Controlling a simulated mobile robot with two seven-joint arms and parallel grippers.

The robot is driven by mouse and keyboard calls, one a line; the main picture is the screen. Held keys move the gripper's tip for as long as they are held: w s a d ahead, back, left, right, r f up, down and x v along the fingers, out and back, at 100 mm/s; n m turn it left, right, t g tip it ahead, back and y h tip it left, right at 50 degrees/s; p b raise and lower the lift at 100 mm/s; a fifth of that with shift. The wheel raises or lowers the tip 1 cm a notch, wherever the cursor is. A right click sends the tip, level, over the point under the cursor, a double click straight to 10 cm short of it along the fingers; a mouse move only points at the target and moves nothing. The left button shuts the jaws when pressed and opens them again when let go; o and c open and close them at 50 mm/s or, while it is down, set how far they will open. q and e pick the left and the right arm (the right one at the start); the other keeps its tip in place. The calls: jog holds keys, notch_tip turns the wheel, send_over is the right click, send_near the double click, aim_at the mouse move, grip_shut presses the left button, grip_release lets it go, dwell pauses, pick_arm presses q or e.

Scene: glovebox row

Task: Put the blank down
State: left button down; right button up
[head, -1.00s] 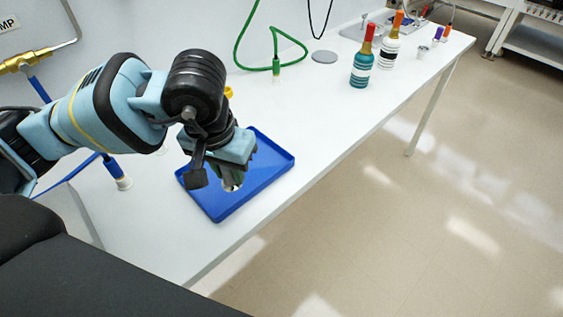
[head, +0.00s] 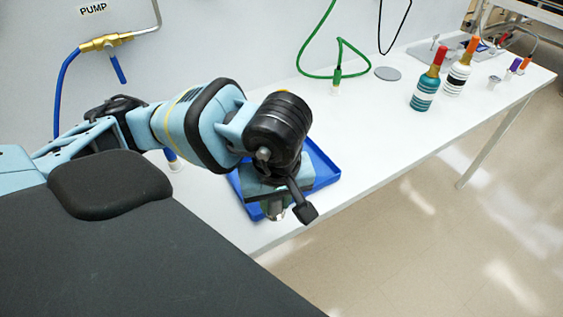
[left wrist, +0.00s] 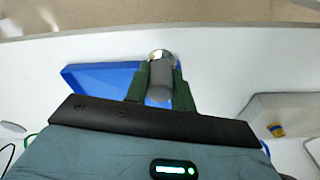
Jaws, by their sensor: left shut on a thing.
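The blank (left wrist: 161,80), a grey cylinder with a shiny silver end, is between the green fingers of my left gripper (left wrist: 160,85) in the left wrist view. The gripper is shut on it. In the head view my left gripper (head: 276,212) points down by the near edge of the blue tray (head: 322,162), and my wrist hides much of the tray. The tray also shows in the left wrist view (left wrist: 100,78), behind the fingers. I cannot tell whether the blank touches anything below. My right gripper is not in view.
The white bench (head: 370,128) is clear right of the tray, up to a teal bottle (head: 423,95) and a white bottle (head: 457,80). A grey disc (head: 387,73) and green hose (head: 338,76) lie behind. The bench's front edge is close to my gripper.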

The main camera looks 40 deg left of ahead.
pick_arm(q)
jog(key=s+n, duration=0.1)
jog(key=n, duration=0.2)
jog(key=shift+s+a+f, duration=0.1)
jog(key=shift+s+f, duration=0.2)
jog(key=shift+s, duration=0.05)
jog(key=w+a, duration=0.2)
jog(key=w, duration=0.2)
jog(key=w+a+f, duration=0.1)
jog(key=w+a, duration=0.1)
jog(key=w, duration=0.2)
jog(key=w+a, duration=0.2)
jog(key=w, duration=0.2)
jog(key=shift+w+a+f, duration=0.15)
jog(key=shift+w+a, duration=0.15)
jog(key=shift+a, duration=0.1)
jog(key=shift+w+a, duration=0.35)
jog(key=shift+w, duration=0.3)
notch_tip(320, 180, down, 4)
jog(key=shift+w+r, duration=0.1)
jog(key=shift+r, duration=0.05)
